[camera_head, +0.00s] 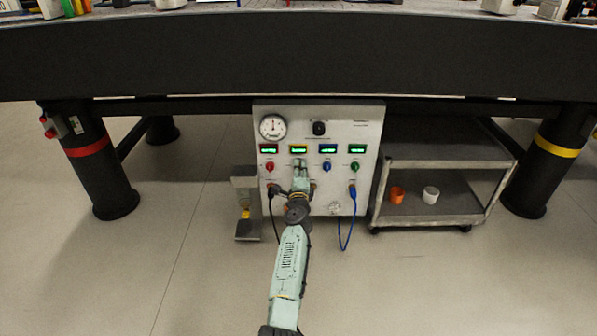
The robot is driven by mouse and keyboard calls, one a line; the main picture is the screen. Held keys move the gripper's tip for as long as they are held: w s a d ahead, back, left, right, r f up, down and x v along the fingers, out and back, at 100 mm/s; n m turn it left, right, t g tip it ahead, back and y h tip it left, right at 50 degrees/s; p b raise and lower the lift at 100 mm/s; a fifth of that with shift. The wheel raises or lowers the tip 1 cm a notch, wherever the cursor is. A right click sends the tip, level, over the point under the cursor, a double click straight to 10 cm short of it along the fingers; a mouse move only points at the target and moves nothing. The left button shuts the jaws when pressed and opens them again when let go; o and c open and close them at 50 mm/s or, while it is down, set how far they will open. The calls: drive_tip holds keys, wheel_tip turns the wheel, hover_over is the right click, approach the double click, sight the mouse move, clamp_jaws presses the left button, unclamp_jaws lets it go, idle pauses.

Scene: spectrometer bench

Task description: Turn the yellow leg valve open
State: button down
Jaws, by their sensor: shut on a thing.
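A grey control panel (338,122) stands under the bench. It has a row of valve knobs below small green-lit displays: a red knob (269,168), a blue knob (326,167) and a green knob (354,166). The second display (299,149) has a yellow frame. The yellow valve's place below it is covered by my gripper (299,164), which reaches up from below against the panel. My gripper is shut on what sits there, taken to be the yellow valve. The fingertips are small, and the valve's angle is hidden.
A black cable (274,210) and a blue cable (352,215) hang from the panel front. A grey cart (450,163) with an orange cup (397,195) and a white cup (431,194) stands right. Bench legs with red (88,148) and yellow bands (558,146) flank the panel.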

drive_tip(key=shift+r, duration=0.15)
drive_tip(key=c, duration=1.3)
unclamp_jaws()
